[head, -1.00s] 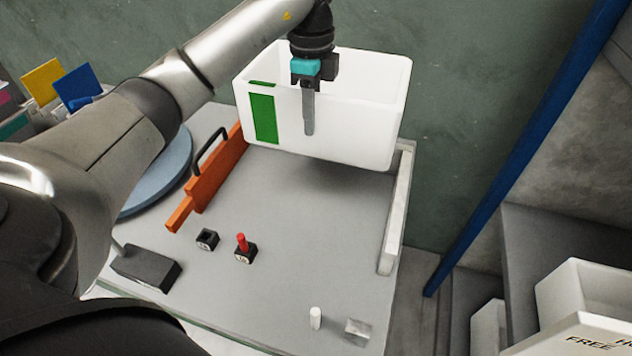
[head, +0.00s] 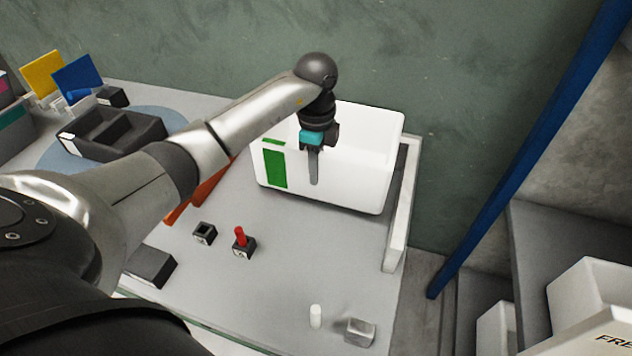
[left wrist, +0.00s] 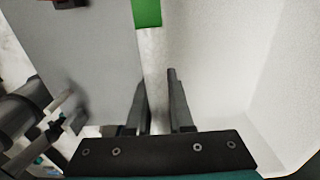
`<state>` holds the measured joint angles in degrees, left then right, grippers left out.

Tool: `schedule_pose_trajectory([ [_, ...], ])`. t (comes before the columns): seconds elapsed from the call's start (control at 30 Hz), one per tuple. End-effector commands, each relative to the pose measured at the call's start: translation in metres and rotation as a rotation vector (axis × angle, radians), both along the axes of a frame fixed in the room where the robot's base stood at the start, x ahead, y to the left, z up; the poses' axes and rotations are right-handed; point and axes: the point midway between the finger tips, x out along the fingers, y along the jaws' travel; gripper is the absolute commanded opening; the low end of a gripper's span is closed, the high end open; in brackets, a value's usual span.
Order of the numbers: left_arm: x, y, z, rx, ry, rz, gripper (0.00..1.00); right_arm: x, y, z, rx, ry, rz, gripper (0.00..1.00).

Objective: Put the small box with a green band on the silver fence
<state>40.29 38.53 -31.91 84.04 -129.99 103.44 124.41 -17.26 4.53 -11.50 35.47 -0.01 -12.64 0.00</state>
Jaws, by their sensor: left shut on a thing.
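The white open box with a green band (head: 352,170) is at the back of the grey table, upright. Its green band (head: 275,168) is on the near wall, left of my gripper. My left gripper (head: 313,178) is shut on the box's near wall, one finger outside. In the left wrist view the wall's rim (left wrist: 155,60) runs between the fingers (left wrist: 156,90). The silver fence (head: 398,225) runs along the table's right edge, close to the box's right side. I cannot tell whether the box touches the fence or table. My right gripper is not in view.
An orange fence (head: 207,190) is partly behind my left arm. A small block with a red peg (head: 241,244), a dark block (head: 204,233), a white peg (head: 316,316) and a metal block (head: 359,331) stand on the table. The table's middle right is clear.

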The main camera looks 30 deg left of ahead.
Motion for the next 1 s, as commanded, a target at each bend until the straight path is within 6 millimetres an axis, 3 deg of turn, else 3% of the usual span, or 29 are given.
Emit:
schedule_pose_trajectory([
  [0.23, -0.001, 0.000, -0.037, -0.001, 0.003, 0.001, 0.00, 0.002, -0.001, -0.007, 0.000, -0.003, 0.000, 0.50],
  [0.6, 0.000, 0.000, -0.041, 0.000, 0.000, 0.000, 0.00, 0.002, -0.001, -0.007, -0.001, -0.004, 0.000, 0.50],
  [0.63, 0.000, 0.000, -0.041, 0.000, 0.001, 0.000, 0.21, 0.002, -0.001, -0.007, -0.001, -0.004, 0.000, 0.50],
  [0.9, 0.000, 0.000, -0.040, 0.001, 0.001, 0.000, 0.50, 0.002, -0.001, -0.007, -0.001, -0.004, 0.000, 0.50],
  [1.0, 0.000, 0.000, -0.040, 0.001, 0.001, 0.000, 0.50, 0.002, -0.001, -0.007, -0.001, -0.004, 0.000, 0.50],
])
